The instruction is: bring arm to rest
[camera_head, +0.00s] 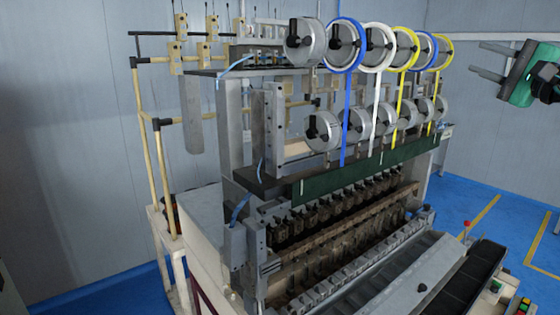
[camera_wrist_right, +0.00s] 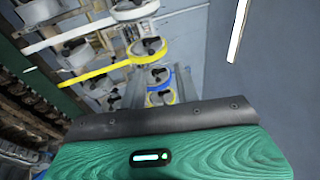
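My right gripper (camera_head: 478,58) is at the upper right edge of the head view, in front of the grey wall. Its two grey fingers point left and stand apart, with nothing seen between them. Its green and black body shows behind them. The coil winder (camera_head: 300,190) fills the middle of the head view, and the gripper is clear of it to the right. My left gripper is not in view.
Tape reels, including a blue-rimmed one (camera_head: 343,45) and a yellow-rimmed one (camera_head: 403,47), stand on top of the winder. They also show in the wrist view, where a yellow reel (camera_wrist_right: 147,49) is visible. Blue floor (camera_head: 465,195) with yellow lines lies right of the machine.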

